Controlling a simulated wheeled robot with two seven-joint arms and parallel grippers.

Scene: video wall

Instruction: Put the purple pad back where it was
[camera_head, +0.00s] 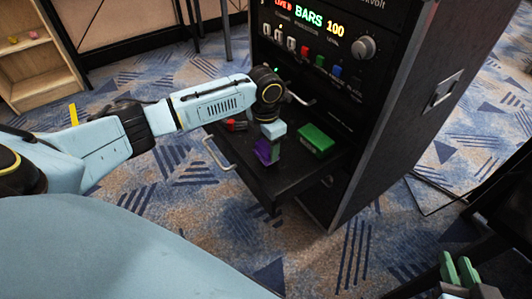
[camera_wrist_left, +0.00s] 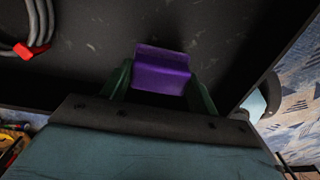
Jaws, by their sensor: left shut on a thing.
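The purple pad (camera_head: 262,153) is over the front part of a black pulled-out drawer (camera_head: 283,187). My left gripper (camera_head: 270,148) points down and is shut on it. In the left wrist view the purple pad (camera_wrist_left: 162,70) sits between the two green fingers of my left gripper (camera_wrist_left: 161,84). I cannot tell whether the pad touches the drawer floor. My right gripper (camera_head: 458,270) is at the bottom right, away from the drawer, with its green fingers apart and nothing seen between them.
A green block (camera_head: 315,139) lies in the drawer to the right of the pad. A red item (camera_head: 236,125) lies at its left. The black rack (camera_head: 390,110) with a control panel (camera_head: 318,48) rises behind. A wooden shelf (camera_head: 40,75) stands far left.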

